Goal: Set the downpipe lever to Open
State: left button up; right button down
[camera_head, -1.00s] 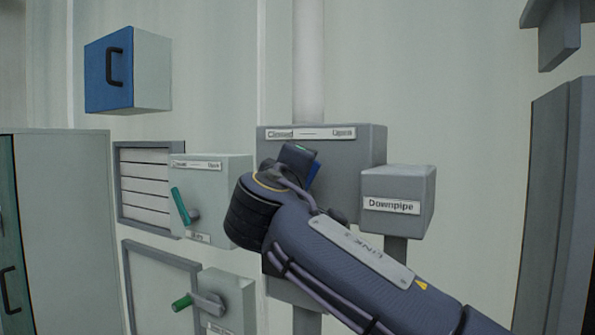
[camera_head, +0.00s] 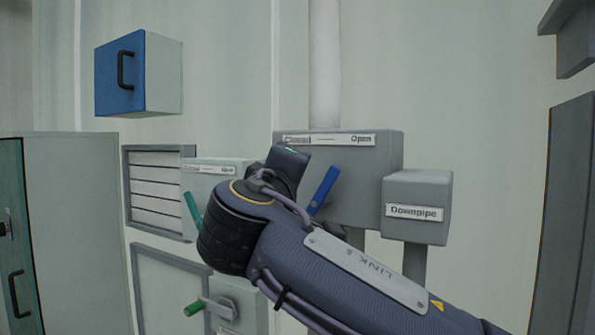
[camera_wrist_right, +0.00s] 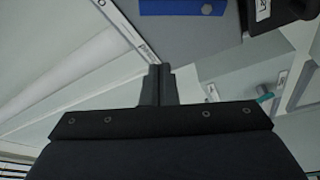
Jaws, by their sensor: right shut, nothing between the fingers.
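The downpipe box (camera_head: 370,180) is grey, with a label strip reading Closed at left and Open at right. Its blue lever (camera_head: 324,188) leans up and to the right, its upper end toward the Open side; its lower end is partly hidden by my right arm. In the right wrist view a blue bar, which looks like the lever (camera_wrist_right: 182,7), lies at the top edge, beyond and apart from the fingertips. My right gripper (camera_wrist_right: 160,70) is shut and empty. In the head view my right arm hides its fingers. My left gripper is out of view.
A Downpipe sign box (camera_head: 417,211) stands right of the lever box.

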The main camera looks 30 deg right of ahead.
jog(key=v, duration=0.3)
jog(key=shift+d, duration=0.1)
dwell(0.4)
